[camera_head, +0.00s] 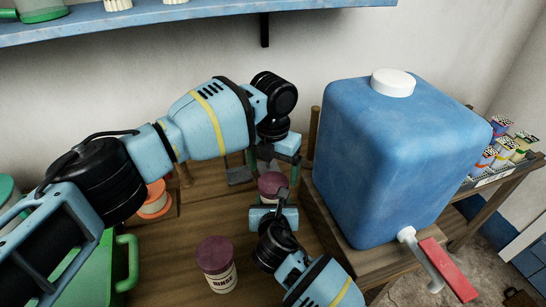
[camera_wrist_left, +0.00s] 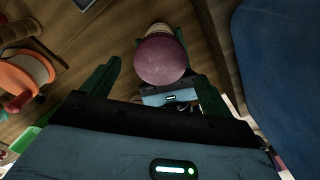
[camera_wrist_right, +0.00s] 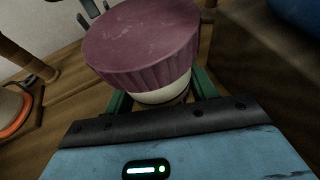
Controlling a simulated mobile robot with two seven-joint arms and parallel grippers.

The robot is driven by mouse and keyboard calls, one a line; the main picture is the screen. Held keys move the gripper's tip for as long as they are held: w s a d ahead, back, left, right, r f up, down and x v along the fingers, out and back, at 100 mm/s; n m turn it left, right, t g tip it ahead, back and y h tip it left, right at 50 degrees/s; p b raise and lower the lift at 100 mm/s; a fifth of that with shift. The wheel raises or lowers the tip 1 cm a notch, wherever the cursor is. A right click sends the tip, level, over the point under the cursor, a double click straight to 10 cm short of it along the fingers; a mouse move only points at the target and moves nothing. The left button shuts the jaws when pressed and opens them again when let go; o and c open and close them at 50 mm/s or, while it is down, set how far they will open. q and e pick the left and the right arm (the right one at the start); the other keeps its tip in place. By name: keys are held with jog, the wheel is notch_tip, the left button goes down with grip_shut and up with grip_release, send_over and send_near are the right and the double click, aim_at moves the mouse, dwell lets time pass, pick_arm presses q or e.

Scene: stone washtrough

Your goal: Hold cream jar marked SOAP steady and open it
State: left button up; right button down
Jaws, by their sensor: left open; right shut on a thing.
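A cream jar with a ribbed purple lid (camera_head: 271,184) stands between my two grippers; its label is hidden, so I cannot read SOAP on it. My right gripper (camera_head: 272,203) is shut on the cream body, below the lid, as the right wrist view shows with the lid (camera_wrist_right: 145,45) and the cream band (camera_wrist_right: 165,92). My left gripper (camera_head: 274,172) is open above the jar, pointing down. In the left wrist view the round lid (camera_wrist_left: 161,60) lies between its spread green fingers, with a gap at the left finger.
A second cream jar (camera_head: 217,265) with a purple lid and letters like RINS stands at the front. A big blue water tank (camera_head: 390,160) with a red-handled tap stands close on the right. A blue shelf (camera_head: 200,25) runs above.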

aim_at(273, 182)
pick_arm(q)
jog(key=shift+f, duration=1.95)
